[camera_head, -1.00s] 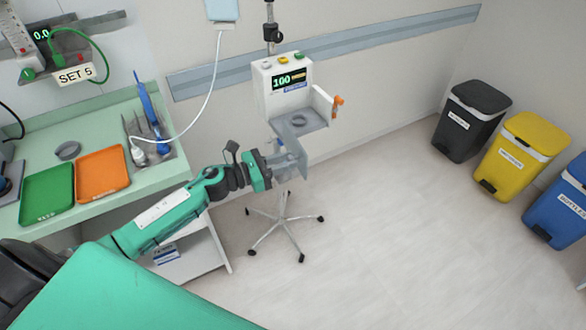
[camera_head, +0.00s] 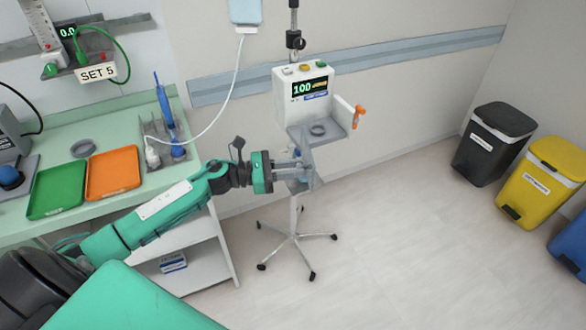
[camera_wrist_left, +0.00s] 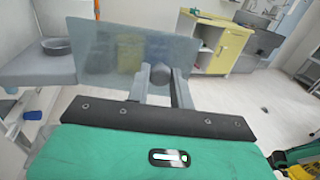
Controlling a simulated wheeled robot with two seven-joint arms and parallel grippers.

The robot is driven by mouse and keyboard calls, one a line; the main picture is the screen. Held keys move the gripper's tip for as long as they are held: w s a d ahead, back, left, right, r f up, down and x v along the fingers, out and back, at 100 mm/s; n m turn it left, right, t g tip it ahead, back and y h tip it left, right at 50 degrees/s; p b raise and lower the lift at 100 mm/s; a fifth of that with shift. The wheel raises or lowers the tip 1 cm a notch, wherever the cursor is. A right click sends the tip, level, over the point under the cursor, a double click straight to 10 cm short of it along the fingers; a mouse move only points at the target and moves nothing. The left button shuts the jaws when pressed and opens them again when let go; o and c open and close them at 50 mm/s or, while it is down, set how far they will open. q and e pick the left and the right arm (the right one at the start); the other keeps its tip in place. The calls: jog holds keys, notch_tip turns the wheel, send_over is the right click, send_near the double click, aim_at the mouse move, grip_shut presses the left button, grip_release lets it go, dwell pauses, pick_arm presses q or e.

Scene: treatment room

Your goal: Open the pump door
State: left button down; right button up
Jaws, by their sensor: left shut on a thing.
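The pump (camera_head: 290,92) is a white box on a wheeled pole stand, with a lit "100" display and coloured buttons on top. Its grey lower part (camera_head: 338,133) holds a dark ring and has an orange lever (camera_head: 359,113) at the right. The pump door (camera_head: 315,178), a grey see-through plate, stands below and in front of it. In the left wrist view the door (camera_wrist_left: 100,50) spans the area ahead of the fingers. My left gripper (camera_head: 296,168) is shut on the door's round grey knob (camera_wrist_left: 161,75). My right gripper is not in view.
The green counter (camera_head: 110,130) at left bears a green tray (camera_head: 58,188), an orange tray (camera_head: 113,172) and a tool holder. A white tube (camera_head: 225,95) hangs between counter and pump. Black (camera_head: 495,140) and yellow (camera_head: 540,185) bins stand right; the floor between is clear.

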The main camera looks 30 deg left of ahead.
pick_arm(q)
jog(key=c, duration=1.2)
grip_release()
jog(key=b+v, duration=0.4)
jog(key=v, duration=0.9)
jog(key=shift+s+a, duration=0.25)
jog(key=shift+a, duration=0.05)
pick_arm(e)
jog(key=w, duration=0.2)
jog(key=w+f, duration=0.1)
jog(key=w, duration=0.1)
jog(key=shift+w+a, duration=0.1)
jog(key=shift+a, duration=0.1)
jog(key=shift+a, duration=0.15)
